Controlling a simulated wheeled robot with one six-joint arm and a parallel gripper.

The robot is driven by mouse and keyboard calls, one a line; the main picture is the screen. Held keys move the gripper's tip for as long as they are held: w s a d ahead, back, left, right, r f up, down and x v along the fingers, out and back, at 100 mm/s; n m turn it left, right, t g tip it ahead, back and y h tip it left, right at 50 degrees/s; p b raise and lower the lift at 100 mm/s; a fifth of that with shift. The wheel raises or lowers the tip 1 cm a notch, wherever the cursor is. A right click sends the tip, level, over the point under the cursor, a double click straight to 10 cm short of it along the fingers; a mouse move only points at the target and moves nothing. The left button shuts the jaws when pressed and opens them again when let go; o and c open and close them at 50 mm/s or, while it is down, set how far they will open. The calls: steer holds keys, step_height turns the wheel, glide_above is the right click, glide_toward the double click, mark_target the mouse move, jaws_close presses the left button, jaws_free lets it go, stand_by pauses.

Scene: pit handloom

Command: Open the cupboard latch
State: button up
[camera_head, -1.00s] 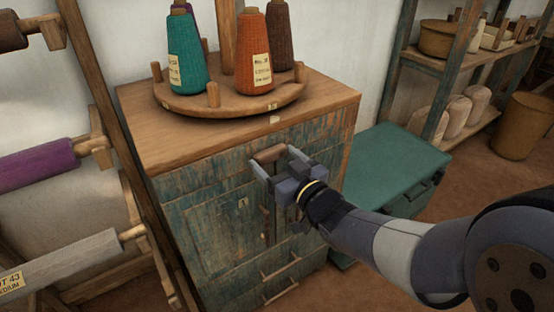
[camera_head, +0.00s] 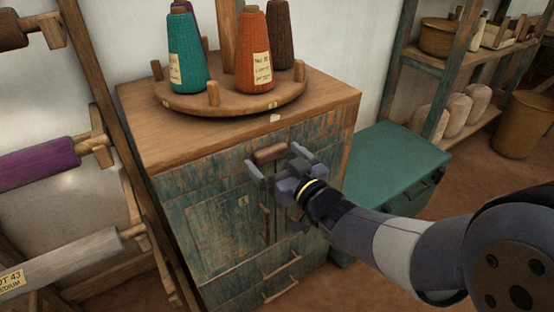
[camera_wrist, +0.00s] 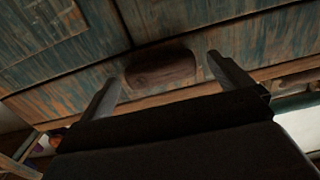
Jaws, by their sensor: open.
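The cupboard (camera_head: 215,225) is a worn teal-painted wooden cabinet with a plain brown top. A small brown wooden latch (camera_head: 270,153) sits on its front face near the upper middle, above the doors. In the wrist view the latch (camera_wrist: 160,70) is a dark brown block lying between my two fingers. My gripper (camera_head: 270,168) is open in front of the cupboard, its fingers (camera_wrist: 165,75) spread to either side of the latch. I cannot tell whether either finger touches it.
A round wooden rack (camera_head: 232,100) with several yarn cones stands on the cupboard top. A teal chest (camera_head: 390,165) stands to the right, under my arm. Wooden frames with rolls (camera_head: 45,165) stand close on the left. Shelves (camera_head: 470,60) are at the back right.

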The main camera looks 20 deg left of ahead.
steer(key=p+v, duration=0.1)
steer(key=v, duration=1)
steer(key=shift+p, duration=0.3)
steer(key=shift+w+a, duration=0.1)
steer(key=shift+a, duration=0.05)
steer(key=b+x, duration=0.1)
steer(key=x, duration=0.9)
steer(key=shift+w+a+b, duration=0.25)
steer(key=shift+a+b, duration=0.05)
steer(key=shift+b, duration=0.05)
steer(key=shift+d, duration=0.15)
